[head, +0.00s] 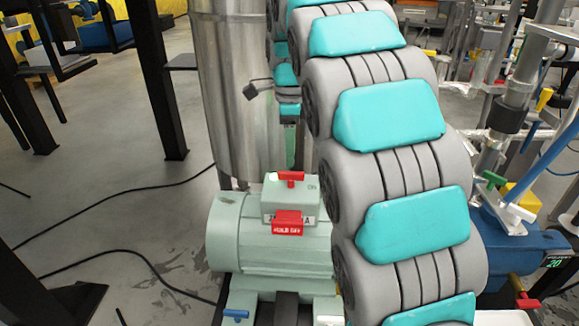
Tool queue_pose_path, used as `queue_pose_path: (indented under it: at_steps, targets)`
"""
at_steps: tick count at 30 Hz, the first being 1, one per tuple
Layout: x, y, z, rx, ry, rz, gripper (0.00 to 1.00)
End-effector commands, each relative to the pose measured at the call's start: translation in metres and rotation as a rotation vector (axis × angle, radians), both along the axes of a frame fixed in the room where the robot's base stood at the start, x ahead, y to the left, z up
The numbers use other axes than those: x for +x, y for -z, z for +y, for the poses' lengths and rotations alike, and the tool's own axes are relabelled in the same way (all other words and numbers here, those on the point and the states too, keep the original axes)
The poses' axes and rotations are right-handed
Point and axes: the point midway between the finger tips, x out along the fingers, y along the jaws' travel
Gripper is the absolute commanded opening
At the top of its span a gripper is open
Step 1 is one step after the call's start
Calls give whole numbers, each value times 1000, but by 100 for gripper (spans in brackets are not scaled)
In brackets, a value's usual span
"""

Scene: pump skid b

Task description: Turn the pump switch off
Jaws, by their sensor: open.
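The pump switch is a pale green box (290,200) on top of a pale green motor (237,242). A red tag reading "HOLD OFF" (288,223) is on the front of the box and covers part of a white label. My grey and teal arm passes just to the right of the box.
A tall steel cylinder (232,90) stands behind the motor. A blue pump (525,245) with pipes and coloured valve handles is at the right. Black posts (157,80) stand at the left. Dark cables (130,254) cross the otherwise open floor.

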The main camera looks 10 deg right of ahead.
Motion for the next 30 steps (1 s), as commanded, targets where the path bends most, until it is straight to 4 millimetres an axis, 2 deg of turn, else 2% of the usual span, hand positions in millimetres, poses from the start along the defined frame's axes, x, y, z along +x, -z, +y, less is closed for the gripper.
queue_pose_path:
  at_steps: [3,9,19,30]
  targets:
    - [-2,19,0,0,0,7,46]
    - [-1,44,0,1,-1,5,46]
    - [0,51,0,-1,-1,1,46]
    - [0,51,0,-1,-1,1,6]
